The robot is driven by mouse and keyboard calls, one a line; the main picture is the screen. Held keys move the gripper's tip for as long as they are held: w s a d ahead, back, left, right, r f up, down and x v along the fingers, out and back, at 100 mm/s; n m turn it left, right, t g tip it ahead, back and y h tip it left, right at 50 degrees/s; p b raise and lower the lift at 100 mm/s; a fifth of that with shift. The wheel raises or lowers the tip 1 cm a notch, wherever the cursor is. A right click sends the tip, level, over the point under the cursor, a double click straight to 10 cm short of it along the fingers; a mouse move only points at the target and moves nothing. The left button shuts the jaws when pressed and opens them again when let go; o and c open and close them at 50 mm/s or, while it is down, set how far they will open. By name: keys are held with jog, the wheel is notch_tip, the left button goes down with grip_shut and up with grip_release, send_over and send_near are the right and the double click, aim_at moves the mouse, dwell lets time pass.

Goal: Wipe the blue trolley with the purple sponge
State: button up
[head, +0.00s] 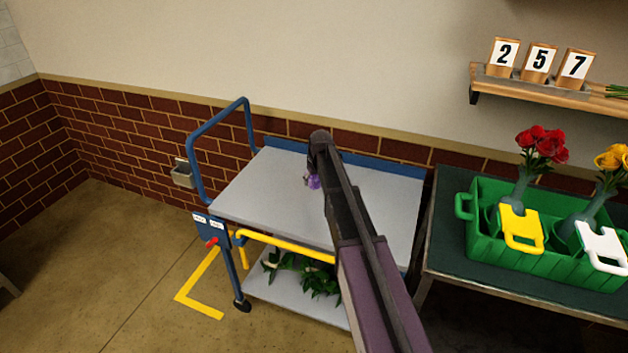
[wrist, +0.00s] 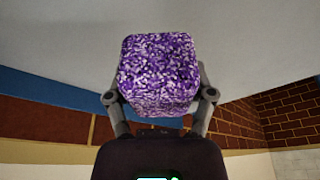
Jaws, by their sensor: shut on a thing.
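The blue trolley has a blue frame and push handle (head: 219,132) and a light grey top deck (head: 268,190). My gripper (head: 313,178) is over the middle of the top deck in the head view. In the wrist view my gripper (wrist: 160,98) is shut on the purple sponge (wrist: 160,65), a speckled purple and white block between its two fingers. In the head view only a small part of the sponge (head: 314,182) shows beside my arm. The sponge is at or close above the deck; I cannot tell whether it touches. My arm hides part of the deck.
Green leaves (head: 310,275) lie on the trolley's lower shelf (head: 285,296). A yellow bar (head: 295,246) runs along its front. A dark green table (head: 450,256) at right holds a green crate (head: 484,252) with flowers. A brick wall (head: 110,140) stands behind. The top deck looks bare.

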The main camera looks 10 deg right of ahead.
jog(key=shift+r+p, duration=1.5)
jog(key=shift+r, duration=0.05)
